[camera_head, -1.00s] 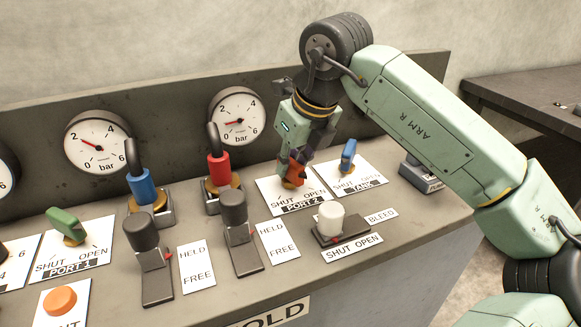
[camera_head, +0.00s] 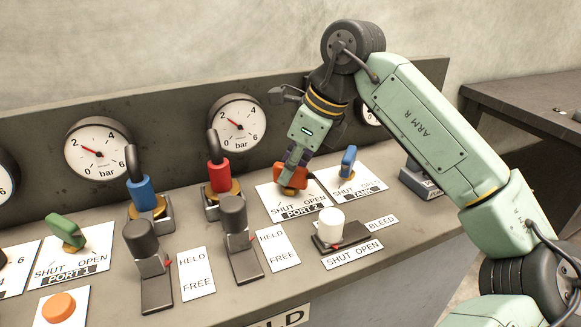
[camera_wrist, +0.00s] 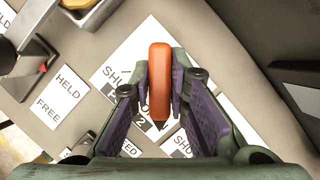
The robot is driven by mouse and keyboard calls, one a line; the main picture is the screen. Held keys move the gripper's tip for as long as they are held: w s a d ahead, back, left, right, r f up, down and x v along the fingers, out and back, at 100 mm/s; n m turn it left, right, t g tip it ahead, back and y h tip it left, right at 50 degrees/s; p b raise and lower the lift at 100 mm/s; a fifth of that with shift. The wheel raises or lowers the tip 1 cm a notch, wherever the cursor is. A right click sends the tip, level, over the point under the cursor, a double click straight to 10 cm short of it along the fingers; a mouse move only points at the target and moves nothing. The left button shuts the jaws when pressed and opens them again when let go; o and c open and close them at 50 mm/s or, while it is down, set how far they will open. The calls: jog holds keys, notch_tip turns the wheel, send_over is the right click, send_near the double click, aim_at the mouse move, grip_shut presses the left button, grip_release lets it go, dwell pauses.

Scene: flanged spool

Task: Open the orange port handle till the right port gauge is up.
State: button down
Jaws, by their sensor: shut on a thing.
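The orange port handle (camera_head: 291,175) stands on the PORT 2 plate, marked SHUT and OPEN. My gripper (camera_head: 290,172) reaches down from above and is shut on it. In the wrist view the orange handle (camera_wrist: 160,80) lies between the two purple-padded fingers (camera_wrist: 160,95), and its long top face shows. The right port gauge (camera_head: 238,122) is on the back panel behind the red fitting; its red needle points up and left, near the 2.
The blue TANK handle (camera_head: 348,160) is close to the right of my gripper. A white BLEED knob (camera_head: 331,224) stands in front. The red fitting (camera_head: 219,176) and a dark HELD/FREE lever (camera_head: 233,212) stand to the left. A left gauge (camera_head: 98,148) reads near 2.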

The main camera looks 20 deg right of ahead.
dwell(0.3)
jog(key=c, duration=1.5)
grip_release()
jog(key=shift+c, duration=0.2)
jog(key=v, duration=1.2)
